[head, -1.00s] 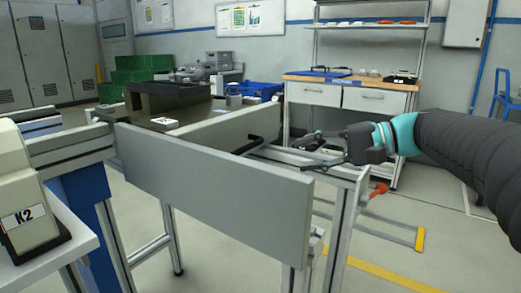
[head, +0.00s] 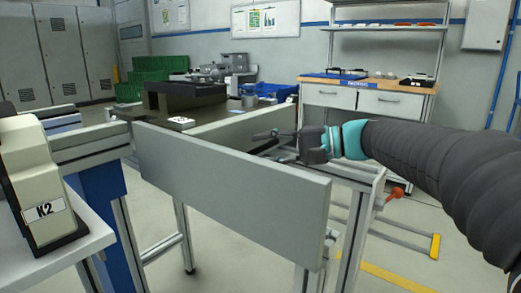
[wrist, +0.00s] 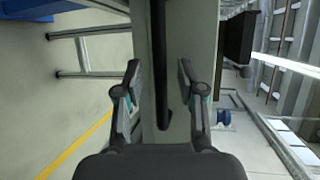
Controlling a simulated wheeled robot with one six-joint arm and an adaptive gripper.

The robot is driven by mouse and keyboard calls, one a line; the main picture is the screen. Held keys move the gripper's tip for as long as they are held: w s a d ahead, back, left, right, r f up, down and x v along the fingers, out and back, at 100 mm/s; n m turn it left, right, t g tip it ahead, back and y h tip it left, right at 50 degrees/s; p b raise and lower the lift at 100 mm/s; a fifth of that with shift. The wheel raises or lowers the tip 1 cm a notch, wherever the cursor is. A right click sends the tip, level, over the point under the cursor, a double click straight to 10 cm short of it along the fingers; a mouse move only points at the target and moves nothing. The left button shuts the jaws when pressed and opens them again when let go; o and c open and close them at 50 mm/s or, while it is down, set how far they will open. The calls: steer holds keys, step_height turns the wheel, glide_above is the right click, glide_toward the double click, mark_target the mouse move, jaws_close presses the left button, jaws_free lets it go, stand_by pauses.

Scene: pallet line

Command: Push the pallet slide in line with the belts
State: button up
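The pallet slide shows in the head view as a frame with two long grey side plates, the near one (head: 235,190) in full view. A black bar handle (wrist: 159,60) stands along the slide's grey surface in the wrist view. My gripper (wrist: 160,90) is open, with one finger on each side of the handle and gaps on both sides. In the head view my gripper (head: 268,143) is at the right part of the slide, by the far plate (head: 232,122). A belt section (head: 85,145) lies at the left. My fingers partly hide the handle in the head view.
A machine marked K2 (head: 40,190) is at the near left. A red knob (head: 395,192) sticks out at the right.

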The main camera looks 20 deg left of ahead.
steer(key=shift+a+f, duration=0.15)
steer(key=shift+a, duration=0.65)
jaws_close()
